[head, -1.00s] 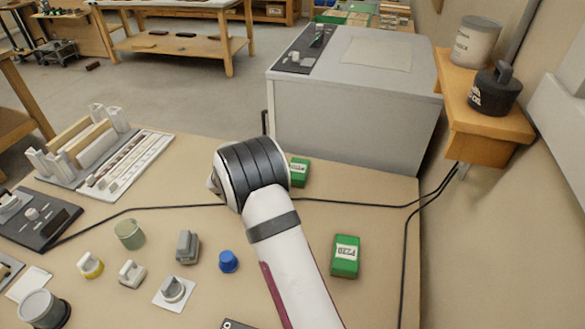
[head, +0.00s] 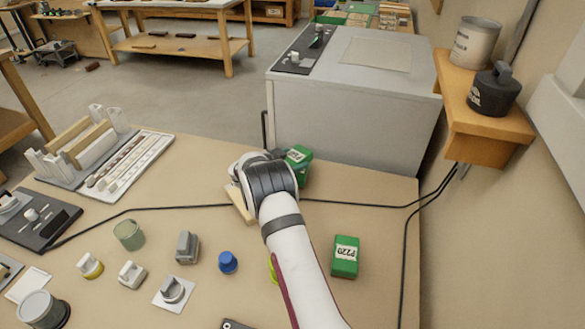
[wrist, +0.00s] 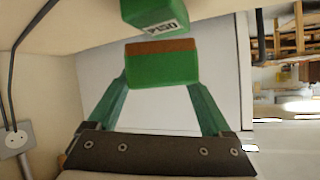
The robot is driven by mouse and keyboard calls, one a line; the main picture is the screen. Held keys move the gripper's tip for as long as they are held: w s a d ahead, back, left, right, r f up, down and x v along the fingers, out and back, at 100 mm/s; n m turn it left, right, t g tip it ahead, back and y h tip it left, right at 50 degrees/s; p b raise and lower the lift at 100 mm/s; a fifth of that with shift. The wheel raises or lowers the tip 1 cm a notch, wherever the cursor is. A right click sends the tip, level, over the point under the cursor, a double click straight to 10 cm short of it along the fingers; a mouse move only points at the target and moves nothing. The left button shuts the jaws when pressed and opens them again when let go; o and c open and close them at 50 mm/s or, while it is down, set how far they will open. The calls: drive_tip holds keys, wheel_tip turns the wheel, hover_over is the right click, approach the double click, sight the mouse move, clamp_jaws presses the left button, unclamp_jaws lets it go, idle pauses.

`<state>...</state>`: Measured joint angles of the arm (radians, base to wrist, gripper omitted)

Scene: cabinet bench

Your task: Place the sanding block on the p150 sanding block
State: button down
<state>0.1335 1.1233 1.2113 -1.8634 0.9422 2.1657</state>
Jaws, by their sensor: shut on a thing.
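My gripper (wrist: 160,100) is shut on a green sanding block (wrist: 162,70) with a brown band along one edge. In the wrist view, the P150 sanding block (wrist: 155,14) lies just beyond it, green with a white label and cut off by the top edge. A narrow gap shows between the two blocks. In the head view, my wrist hides the fingers. A labelled green block (head: 298,155) shows just behind my wrist, with more green below it; I cannot clearly separate the two blocks there.
A green P220 block (head: 345,257) lies to the right of my arm. A grey cabinet (head: 350,105) stands behind the blocks. A black cable (head: 370,205) crosses the bench. A blue knob (head: 228,262) and several small parts lie to the left.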

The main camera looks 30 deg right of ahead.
wheel_tip(320, 180, down, 4)
drive_tip(key=shift+r, duration=0.2)
unclamp_jaws()
drive_tip(key=shift+f, duration=0.1)
